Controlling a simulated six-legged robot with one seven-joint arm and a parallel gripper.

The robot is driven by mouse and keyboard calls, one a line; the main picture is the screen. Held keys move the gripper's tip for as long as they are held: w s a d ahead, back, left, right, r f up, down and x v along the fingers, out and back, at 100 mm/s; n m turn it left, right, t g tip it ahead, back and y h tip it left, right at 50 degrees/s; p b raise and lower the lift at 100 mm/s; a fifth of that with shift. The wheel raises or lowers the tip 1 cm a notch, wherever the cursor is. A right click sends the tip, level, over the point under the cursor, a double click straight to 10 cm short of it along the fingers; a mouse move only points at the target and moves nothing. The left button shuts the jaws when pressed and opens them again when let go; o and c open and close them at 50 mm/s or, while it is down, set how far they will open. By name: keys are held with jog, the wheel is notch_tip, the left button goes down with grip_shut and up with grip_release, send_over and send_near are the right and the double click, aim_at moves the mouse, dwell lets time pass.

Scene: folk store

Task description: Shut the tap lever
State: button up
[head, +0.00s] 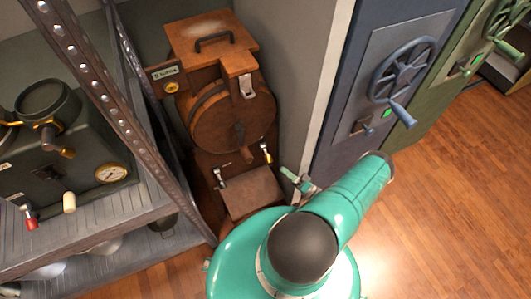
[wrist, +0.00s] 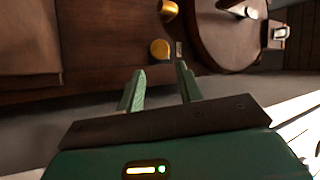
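A brown wooden drum-shaped machine (head: 232,115) stands in the corner in the head view. Two small metal levers with brass parts show low on its front: a right one (head: 266,153) and a left one (head: 218,177). I cannot tell which is the tap lever, or its exact setting. My gripper (head: 298,180) is right of and below the right lever, apart from it. In the wrist view my gripper (wrist: 161,70) is open and empty. A round brass piece (wrist: 160,48) lies just beyond its fingertips, with a brass cylinder (wrist: 168,9) farther off.
A metal shelf rack (head: 120,105) with a gauge box (head: 70,160) stands left of the machine. A pale wall edge (head: 318,90) and a blue safe door (head: 385,75) with a wheel stand to the right. The wooden floor (head: 455,190) at right is clear.

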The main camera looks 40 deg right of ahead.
aim_at(266, 153)
jog(key=x, duration=1.1)
jog(key=shift+w+a+r, duration=0.1)
jog(key=shift+w+a, duration=0.05)
grip_shut()
